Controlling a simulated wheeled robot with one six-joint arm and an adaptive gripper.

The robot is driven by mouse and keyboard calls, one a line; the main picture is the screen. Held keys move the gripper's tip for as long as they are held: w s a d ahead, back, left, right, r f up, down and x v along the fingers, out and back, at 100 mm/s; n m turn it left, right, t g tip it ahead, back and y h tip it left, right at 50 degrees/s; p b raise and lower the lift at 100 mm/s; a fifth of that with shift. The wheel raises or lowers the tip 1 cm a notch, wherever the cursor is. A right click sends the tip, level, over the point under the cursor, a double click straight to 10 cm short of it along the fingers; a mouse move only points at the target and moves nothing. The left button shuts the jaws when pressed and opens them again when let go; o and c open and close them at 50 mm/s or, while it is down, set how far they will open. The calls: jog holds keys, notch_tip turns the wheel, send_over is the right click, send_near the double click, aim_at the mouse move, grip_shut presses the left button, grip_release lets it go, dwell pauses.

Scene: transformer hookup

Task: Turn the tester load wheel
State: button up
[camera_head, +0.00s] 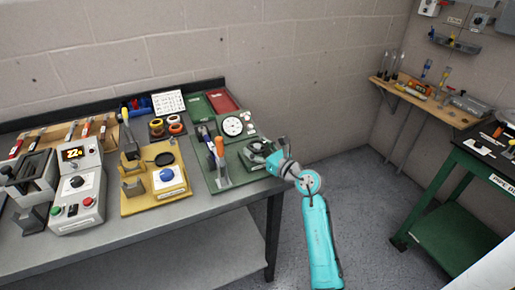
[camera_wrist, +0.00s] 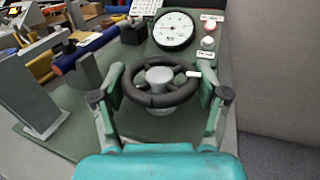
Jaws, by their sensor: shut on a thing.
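The tester load wheel is a black spoked handwheel with a grey hub (camera_wrist: 160,98) in the middle of the wrist view. In the head view the wheel (camera_head: 258,147) sits at the right end of the green tester base, partly covered by my gripper. My gripper (camera_wrist: 163,95) has one finger on each side of the wheel's rim and is shut on it. In the head view my gripper (camera_head: 271,156) reaches in from the right. A white dial gauge (camera_wrist: 174,29) stands just beyond the wheel, with a red and a white button or lamp beside it.
The grey workbench (camera_head: 130,238) carries a yellow fixture (camera_head: 163,203) with a blue knob and a grey meter unit (camera_head: 77,208) at left. An orange-handled tool (camera_head: 220,150) stands left of the wheel. A wall shelf (camera_head: 425,98) and a green cart (camera_head: 450,215) are at right.

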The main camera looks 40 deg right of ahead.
jog(key=shift+n+y, duration=0.3)
jog(key=shift+y, duration=0.1)
jog(key=n+y, duration=0.1)
jog(key=y, duration=0.1)
jog(key=shift+d+n+g+y, duration=0.1)
jog(key=shift+n+g+y, duration=0.2)
jog(key=shift+n+y, duration=0.1)
jog(key=n+g+y, duration=0.1)
jog(key=n+y, duration=0.1)
jog(key=y, duration=0.1)
jog(key=n+g+y, duration=0.2)
jog(key=y, duration=0.1)
jog(key=shift+r+n, duration=0.1)
jog(key=shift+n, duration=0.2)
jog(key=n+g+y, duration=0.3)
jog(key=g+y, duration=0.1)
jog(key=shift+w, duration=0.1)
jog(key=shift+n+g+y, duration=1.3)
jog(key=shift+n+g, duration=0.6)
jog(key=shift+g, duration=0.8)
jog(key=o, duration=1.2)
